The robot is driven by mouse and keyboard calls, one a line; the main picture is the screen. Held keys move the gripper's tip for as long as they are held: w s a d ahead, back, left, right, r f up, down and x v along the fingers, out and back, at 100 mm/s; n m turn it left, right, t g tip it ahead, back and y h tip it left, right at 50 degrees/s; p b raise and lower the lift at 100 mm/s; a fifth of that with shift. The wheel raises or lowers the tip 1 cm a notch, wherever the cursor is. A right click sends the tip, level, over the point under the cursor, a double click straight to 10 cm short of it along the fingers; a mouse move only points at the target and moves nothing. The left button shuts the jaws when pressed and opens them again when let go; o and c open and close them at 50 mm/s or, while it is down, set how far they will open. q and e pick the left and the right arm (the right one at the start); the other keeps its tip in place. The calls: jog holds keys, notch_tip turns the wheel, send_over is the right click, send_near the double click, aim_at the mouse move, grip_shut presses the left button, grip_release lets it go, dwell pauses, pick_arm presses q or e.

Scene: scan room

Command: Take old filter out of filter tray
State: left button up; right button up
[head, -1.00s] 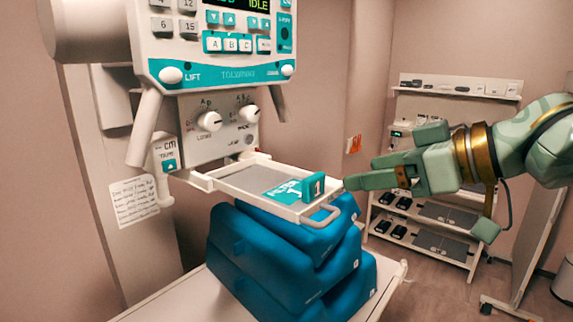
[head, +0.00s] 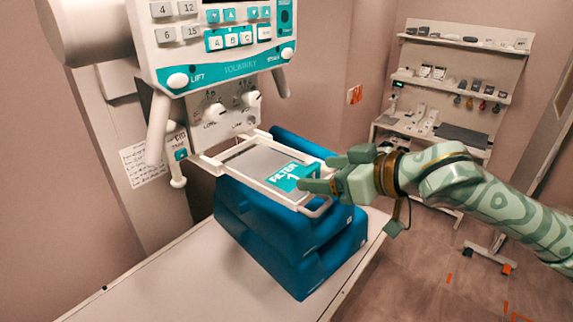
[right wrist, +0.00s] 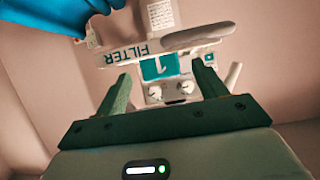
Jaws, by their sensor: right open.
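The filter tray (head: 237,153) sticks out from the front of the machine head, pulled out over the blue blocks. The filter (head: 288,176) lies in it, a flat plate with a teal label reading FILTER 1. Its upright teal tab marked 1 shows in the right wrist view (right wrist: 160,67), between and beyond the fingers. In the head view my gripper covers the tab. My right gripper (head: 316,174) is open at the tray's front end, its fingers around or close to the tab; contact cannot be told. My left gripper is out of view.
The tray's front handle (head: 318,208) curves just below my right fingers. Stacked blue blocks (head: 290,245) stand on the white table (head: 185,275) under the tray. The machine's control panel (head: 225,60) is above and behind. Shelves (head: 450,75) stand at the back right.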

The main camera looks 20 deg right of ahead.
aim_at(314, 174)
jog(key=p+x, duration=0.1)
jog(key=x, duration=0.3)
jog(key=shift+s+d, duration=0.1)
jog(key=c, duration=0.9)
jog(key=shift+c, duration=0.9)
